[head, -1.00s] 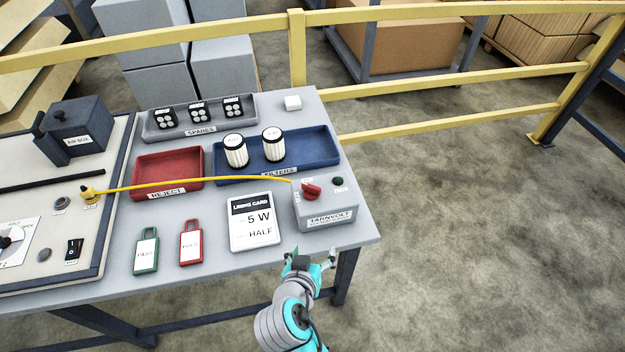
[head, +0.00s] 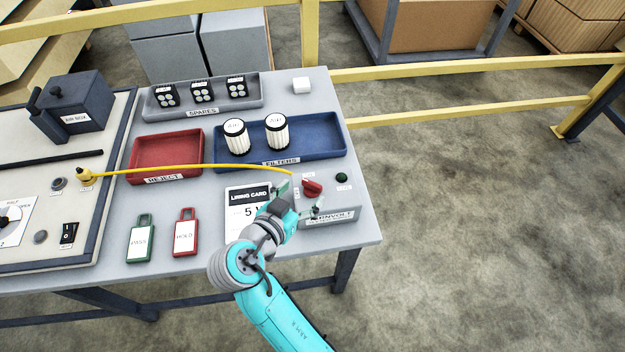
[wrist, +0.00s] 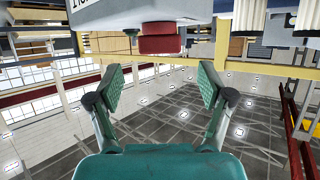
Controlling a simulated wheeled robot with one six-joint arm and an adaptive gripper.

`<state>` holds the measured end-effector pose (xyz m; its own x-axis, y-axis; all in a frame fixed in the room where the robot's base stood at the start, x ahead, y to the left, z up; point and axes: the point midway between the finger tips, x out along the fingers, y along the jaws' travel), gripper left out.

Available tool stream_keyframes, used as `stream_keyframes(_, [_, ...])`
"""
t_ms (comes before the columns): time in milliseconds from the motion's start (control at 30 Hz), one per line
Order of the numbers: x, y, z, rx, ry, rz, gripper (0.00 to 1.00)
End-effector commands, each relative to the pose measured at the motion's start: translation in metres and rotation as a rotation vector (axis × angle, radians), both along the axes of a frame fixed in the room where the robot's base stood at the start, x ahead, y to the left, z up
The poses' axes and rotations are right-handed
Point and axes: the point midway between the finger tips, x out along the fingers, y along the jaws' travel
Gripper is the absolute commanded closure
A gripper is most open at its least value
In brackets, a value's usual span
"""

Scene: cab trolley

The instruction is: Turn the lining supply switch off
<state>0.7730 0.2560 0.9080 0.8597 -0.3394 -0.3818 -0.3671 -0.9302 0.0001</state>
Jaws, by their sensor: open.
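The grey TARNVOLT box (head: 336,211) stands at the table's right front corner, its front label partly hidden by my gripper. A red rotary switch (head: 312,187) sits on its top, with small markings around it too small to read. In the wrist view the red switch (wrist: 160,40) shows at the top, beyond the fingertips and roughly centred between them. My gripper (head: 300,198) is open and empty, its fingers spread in front of the switch. It also shows in the wrist view (wrist: 162,88), with no contact visible there.
A yellow cable (head: 190,168) runs from the left panel to the box. The lining card (head: 238,200) lies left of my gripper, partly covered. A green button or lamp (head: 342,177) is right of the switch. The blue filters tray (head: 325,135) is behind. Floor on the right is clear.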

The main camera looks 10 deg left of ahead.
Motion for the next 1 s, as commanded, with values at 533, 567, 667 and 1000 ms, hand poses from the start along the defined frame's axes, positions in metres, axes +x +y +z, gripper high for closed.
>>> stream_keyframes(533, [0.051, -0.021, -0.023, 0.000, 0.001, 0.000, 0.20])
stream_keyframes(567, [0.051, -0.021, -0.023, 0.000, 0.001, 0.000, 0.20])
stream_keyframes(667, [0.051, -0.020, -0.023, 0.001, 0.001, 0.001, 0.20])
stream_keyframes(1000, [0.051, -0.020, -0.023, 0.001, 0.001, 0.001, 0.78])
